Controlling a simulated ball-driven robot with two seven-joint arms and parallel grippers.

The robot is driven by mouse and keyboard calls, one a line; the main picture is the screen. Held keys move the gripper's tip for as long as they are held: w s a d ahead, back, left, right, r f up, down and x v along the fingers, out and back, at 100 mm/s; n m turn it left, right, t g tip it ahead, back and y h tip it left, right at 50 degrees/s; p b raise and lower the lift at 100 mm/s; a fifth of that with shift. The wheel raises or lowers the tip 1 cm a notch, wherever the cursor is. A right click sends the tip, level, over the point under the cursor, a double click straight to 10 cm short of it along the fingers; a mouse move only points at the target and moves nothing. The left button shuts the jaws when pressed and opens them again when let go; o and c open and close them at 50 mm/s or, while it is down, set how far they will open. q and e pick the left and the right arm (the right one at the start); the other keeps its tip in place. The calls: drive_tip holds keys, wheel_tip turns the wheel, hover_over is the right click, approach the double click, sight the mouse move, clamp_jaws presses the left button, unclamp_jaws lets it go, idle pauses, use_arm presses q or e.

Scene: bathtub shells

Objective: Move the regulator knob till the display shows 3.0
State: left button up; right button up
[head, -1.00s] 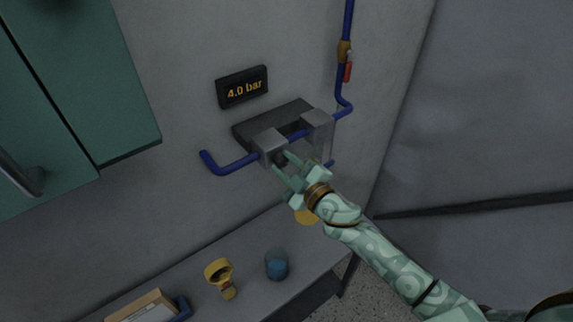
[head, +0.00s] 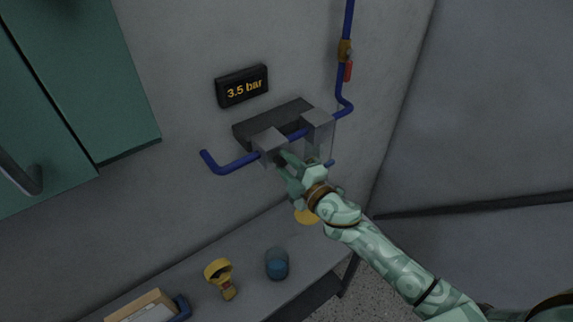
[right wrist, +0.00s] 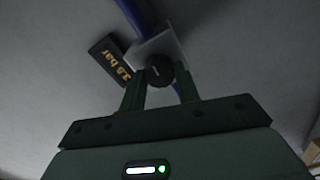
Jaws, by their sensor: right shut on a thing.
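The display (head: 241,87) on the wall reads 3.5 bar in the head view; it also shows at an angle in the right wrist view (right wrist: 110,60). The dark round regulator knob (right wrist: 159,71) sits on the front of the left grey metal block (head: 269,143) on the blue pipe. My right gripper (right wrist: 160,85) is shut on the knob, one finger on each side. In the head view my right gripper (head: 285,165) covers most of the knob. My left gripper is not in view.
A blue pipe (head: 235,164) with a red-handled valve (head: 347,71) runs along the wall. A green cabinet (head: 100,120) hangs at left.

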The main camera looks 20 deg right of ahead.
drive_tip(key=shift+f+n, duration=0.1)
drive_tip(key=shift+n, duration=0.4)
drive_tip(key=o, duration=1)
drive_tip(key=shift+s, duration=0.1)
drive_tip(key=b+v, duration=0.3)
drive_tip(key=v, duration=1.3)
drive_tip(key=shift+s, duration=0.1)
